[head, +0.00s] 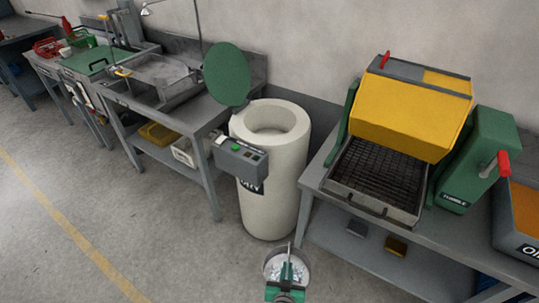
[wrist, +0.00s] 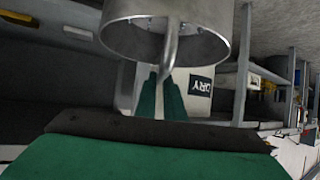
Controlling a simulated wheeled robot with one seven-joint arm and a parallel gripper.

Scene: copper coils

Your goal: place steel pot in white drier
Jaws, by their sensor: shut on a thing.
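The white drier (head: 275,190) is a tall, cream-white cylinder with a round opening at the top. Its green round lid (head: 227,74) stands raised at the back left, and a grey control box with a green button is on its front. My gripper (head: 287,279) is low in front of the drier, shut on the steel pot (head: 272,268). The pot holds small, shiny pieces. In the wrist view the steel pot (wrist: 168,35) hangs from its bent handle between the green fingers (wrist: 160,95). Part of the drier, with its label, shows behind the fingers.
Right of the drier is a grey table with a yellow-lidded machine (head: 412,110) and its dark grate. Left is a metal sink bench (head: 165,85) with trays on its lower shelf. The floor (head: 130,215) at the front left is clear.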

